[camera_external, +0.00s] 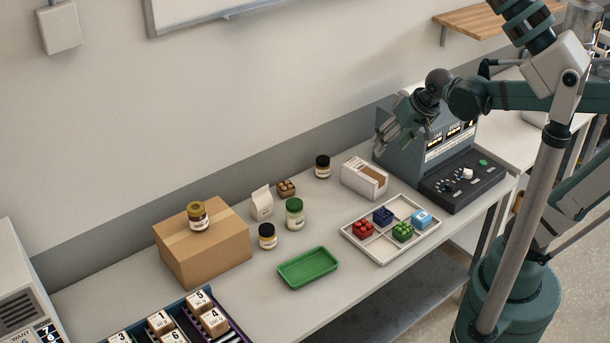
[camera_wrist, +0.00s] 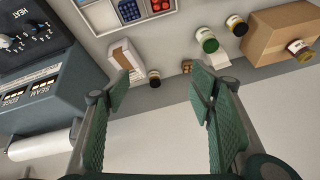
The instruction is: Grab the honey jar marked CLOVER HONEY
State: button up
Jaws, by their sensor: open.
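Several small jars are in view, and no label is legible, so I cannot tell which is marked CLOVER HONEY. A jar with a yellowish lid (camera_external: 198,217) stands on the cardboard box; it also shows in the wrist view (camera_wrist: 299,49). A black-lidded jar (camera_external: 267,237) stands beside the box. A green-lidded jar (camera_external: 295,213) stands to its right. Another dark-lidded jar (camera_external: 322,167) stands farther back, near the wall; it shows beyond my fingers in the wrist view (camera_wrist: 154,78). My gripper (camera_external: 384,143) is open and empty, raised in front of the teal machine, apart from all jars.
The cardboard box (camera_external: 205,253), a white bag (camera_external: 262,203), a green tray (camera_external: 308,267), a divided tray (camera_external: 378,249) with colored blocks and a white carton (camera_external: 364,180) share the bench. The teal machine (camera_external: 455,165) stands right.

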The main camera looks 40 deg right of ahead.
jog(key=w+a+f+m+g, duration=0.2)
jog(key=w+a+f+m, duration=0.1)
jog(key=w+a, duration=0.5)
jog(key=m+g+b, duration=0.3)
jog(key=m, duration=0.5)
send_near(266, 228)
jog(key=shift+h, duration=0.3)
notch_tip(266, 228, down, 6)
jog(key=shift+w+f, duration=0.1)
jog(key=shift+f, duration=0.05)
jog(key=shift+a+f, duration=0.2)
jog(key=shift+f, duration=0.05)
jog(key=shift+f, duration=1.3)
jog(key=shift+f, duration=0.1)
jog(key=shift+f, duration=2.5)
